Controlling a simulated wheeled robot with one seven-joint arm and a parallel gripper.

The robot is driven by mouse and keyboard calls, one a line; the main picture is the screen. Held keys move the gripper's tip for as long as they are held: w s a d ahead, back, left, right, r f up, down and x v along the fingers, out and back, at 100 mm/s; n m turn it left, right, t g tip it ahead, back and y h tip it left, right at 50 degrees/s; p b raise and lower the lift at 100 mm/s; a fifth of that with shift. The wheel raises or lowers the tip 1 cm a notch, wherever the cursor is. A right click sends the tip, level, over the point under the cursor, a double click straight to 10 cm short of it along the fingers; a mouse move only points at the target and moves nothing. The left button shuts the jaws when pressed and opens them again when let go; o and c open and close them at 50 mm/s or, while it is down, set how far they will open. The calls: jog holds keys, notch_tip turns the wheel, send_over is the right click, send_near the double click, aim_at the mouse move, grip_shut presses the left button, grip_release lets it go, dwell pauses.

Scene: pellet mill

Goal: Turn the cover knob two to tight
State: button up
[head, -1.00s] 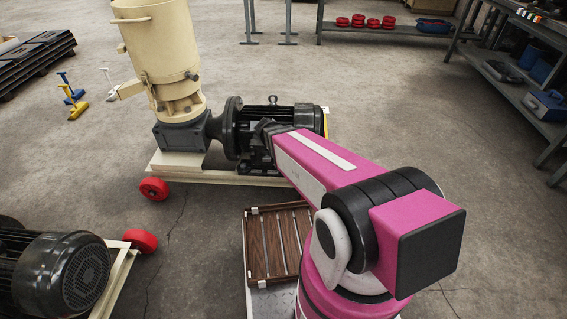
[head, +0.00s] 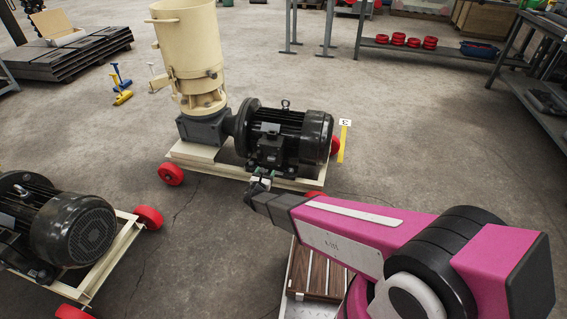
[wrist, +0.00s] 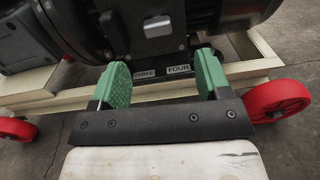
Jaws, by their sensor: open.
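The black motor (head: 290,135) of a cream pellet mill (head: 188,45) has a dark cover box (head: 268,150) on its near side. In the wrist view, small plates reading THREE (wrist: 145,72) and FOUR (wrist: 179,69) show between my fingers. A small light grey piece (wrist: 158,26) sits above them; I cannot tell whether it is a knob. No plate reading TWO shows, so I cannot pick out cover knob two. My gripper (wrist: 164,76) is open, with green pads apart and nothing between them. In the head view, my gripper (head: 262,179) is just in front of the cover box.
The mill stands on a cream frame (head: 200,152) with red wheels (head: 171,174). A second black motor (head: 75,235) is at the lower left. A slatted wooden tray (head: 320,275) lies below my arm. Shelving (head: 535,105) stands at the right. Open floor lies between the machines.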

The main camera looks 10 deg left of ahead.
aim_at(271, 159)
jog(key=w, duration=1)
jog(key=shift+w+d+f, duration=0.15)
jog(key=shift+w+d, duration=0.1)
jog(key=c, duration=0.9)
